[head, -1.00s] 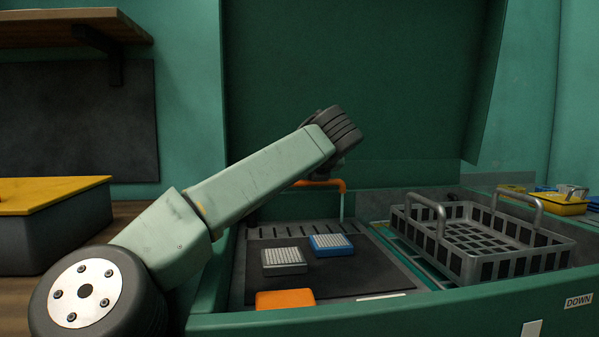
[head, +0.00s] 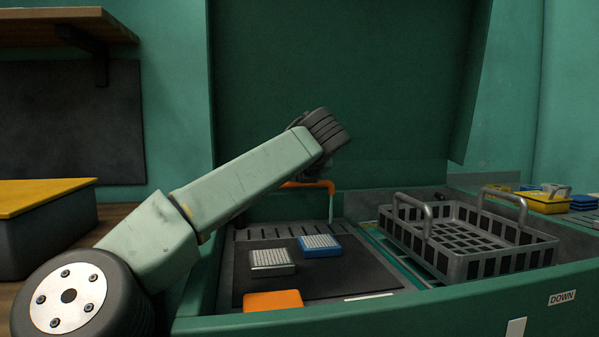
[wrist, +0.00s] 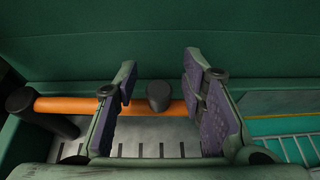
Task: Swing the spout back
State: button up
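The spout (head: 312,184) is an orange pipe at the back of the green sink-like station, in the head view. In the wrist view the orange pipe (wrist: 75,105) runs across from a dark post (wrist: 35,108) at left and passes behind my fingers. A short dark knob (wrist: 158,95) stands at the pipe, between the fingers in the picture. My gripper (wrist: 158,88) is open, with one finger on each side of the knob. I cannot tell whether either finger touches it. The head view hides the fingers behind my arm.
A grey wire basket (head: 467,243) with two raised handles stands at right. On the dark mat (head: 330,272) lie a grey block (head: 272,262), a blue block (head: 320,245) and an orange block (head: 273,300). A yellow-lidded box (head: 45,220) is at left. A green panel rises behind.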

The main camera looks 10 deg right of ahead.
jog(key=v, duration=1.2)
